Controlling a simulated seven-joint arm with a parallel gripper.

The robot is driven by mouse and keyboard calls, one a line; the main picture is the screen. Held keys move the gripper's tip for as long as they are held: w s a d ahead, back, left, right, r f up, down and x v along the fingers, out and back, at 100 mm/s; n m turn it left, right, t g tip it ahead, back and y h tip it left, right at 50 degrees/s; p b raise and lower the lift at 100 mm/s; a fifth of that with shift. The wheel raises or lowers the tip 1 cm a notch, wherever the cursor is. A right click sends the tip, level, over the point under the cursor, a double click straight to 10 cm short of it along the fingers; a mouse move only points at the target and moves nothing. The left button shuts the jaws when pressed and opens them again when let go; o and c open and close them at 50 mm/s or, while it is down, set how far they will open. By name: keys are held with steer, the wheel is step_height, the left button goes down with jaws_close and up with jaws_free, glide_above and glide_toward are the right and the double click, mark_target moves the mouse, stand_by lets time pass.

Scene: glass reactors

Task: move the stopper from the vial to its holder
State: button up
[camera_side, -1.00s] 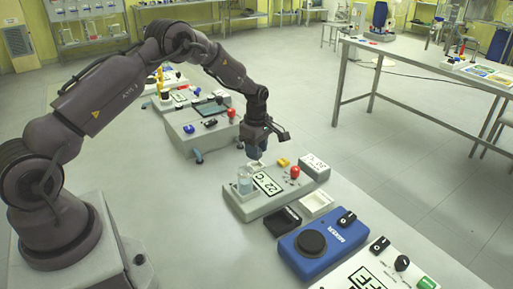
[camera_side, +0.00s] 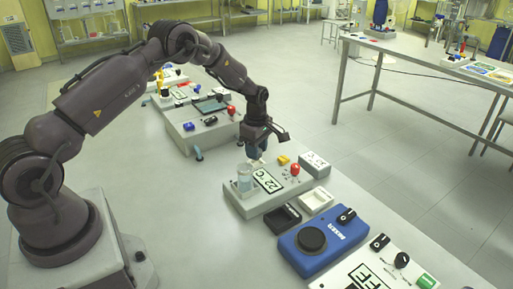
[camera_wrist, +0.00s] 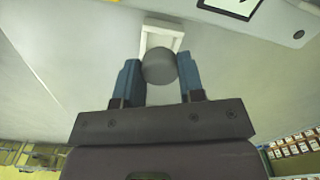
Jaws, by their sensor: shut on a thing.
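My gripper (camera_side: 257,153) is low beside the far edge of the device with the temperature display (camera_side: 267,181). Its blue fingers, in the wrist view (camera_wrist: 159,85), are shut on the grey round stopper (camera_wrist: 159,67). A white square holder (camera_wrist: 176,29) lies just beyond the stopper in that view, and the stopper covers part of it. I cannot tell whether they touch. The clear glass vial (camera_side: 245,180) stands upright on the near left end of the device, apart from my gripper.
A white tray (camera_side: 327,197) and a black tray (camera_side: 274,222) lie right of the device. A blue stirrer (camera_side: 330,243) is nearer the front. A grey box with knobs (camera_side: 190,139) stands behind left. The table left of the device is clear.

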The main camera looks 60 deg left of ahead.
steer(key=shift+f, duration=0.2)
stand_by(0.3)
steer(key=shift+f, duration=0.4)
steer(key=shift+f, duration=0.2)
stand_by(0.3)
steer(key=shift+f, duration=0.2)
stand_by(0.3)
steer(key=o, duration=1.3)
steer(key=shift+r, duration=3.5)
